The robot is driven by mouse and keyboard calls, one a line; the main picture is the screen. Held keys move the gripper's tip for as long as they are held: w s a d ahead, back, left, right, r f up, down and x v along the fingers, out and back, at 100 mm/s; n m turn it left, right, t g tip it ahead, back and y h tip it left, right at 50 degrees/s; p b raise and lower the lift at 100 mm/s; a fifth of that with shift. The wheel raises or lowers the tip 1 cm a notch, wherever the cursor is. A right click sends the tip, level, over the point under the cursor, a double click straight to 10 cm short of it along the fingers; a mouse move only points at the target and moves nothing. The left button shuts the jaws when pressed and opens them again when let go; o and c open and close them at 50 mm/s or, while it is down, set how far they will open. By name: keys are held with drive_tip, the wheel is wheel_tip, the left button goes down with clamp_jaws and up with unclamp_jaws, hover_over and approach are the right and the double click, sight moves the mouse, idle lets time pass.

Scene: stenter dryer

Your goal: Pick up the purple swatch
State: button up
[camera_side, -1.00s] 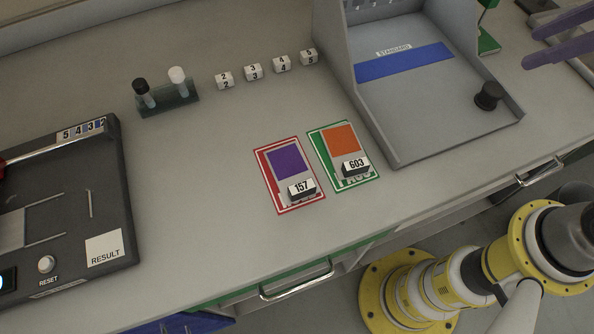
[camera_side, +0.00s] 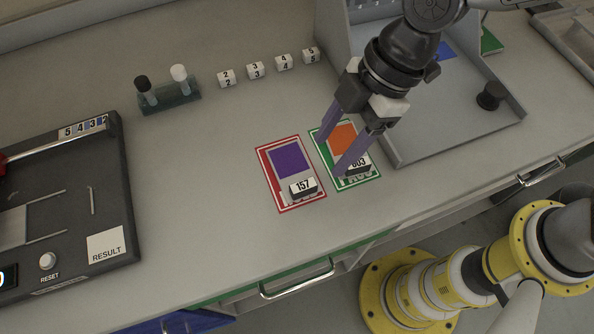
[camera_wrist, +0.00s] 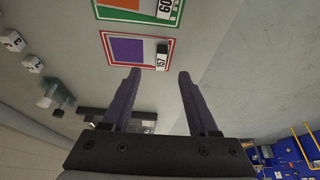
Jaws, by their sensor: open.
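The purple swatch (camera_side: 292,160) lies flat on a red-bordered card (camera_side: 267,170) on the counter, with a block marked 157 (camera_side: 303,188) at its lower edge. In the wrist view the purple swatch (camera_wrist: 127,50) shows beyond my fingertips. My gripper (camera_side: 330,158) is open and empty, its two purple-grey fingers pointing down over the green-bordered card, to the right of the purple swatch. In the wrist view my gripper (camera_wrist: 160,75) has a wide gap between its fingers.
An orange swatch (camera_side: 342,138) lies on the green-bordered card (camera_side: 373,179) with a block marked 603 (camera_side: 359,164). Several numbered blocks (camera_side: 255,71) and a vial rack (camera_side: 176,95) stand behind. A dark device (camera_side: 75,215) is at left, a grey booth (camera_side: 440,125) at right.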

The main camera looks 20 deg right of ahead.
sight(304, 185)
drive_tip(key=x, duration=0.3)
drive_tip(key=shift+a+f, duration=0.15)
drive_tip(key=shift+f, duration=0.1)
drive_tip(key=shift+a+x, duration=0.25)
drive_tip(key=shift+x, duration=1)
drive_tip(key=shift+a+x, duration=0.2)
drive_tip(key=shift+x, duration=1.05)
drive_tip(key=shift+s+r, duration=0.15)
drive_tip(key=shift+r, duration=0.05)
clamp_jaws()
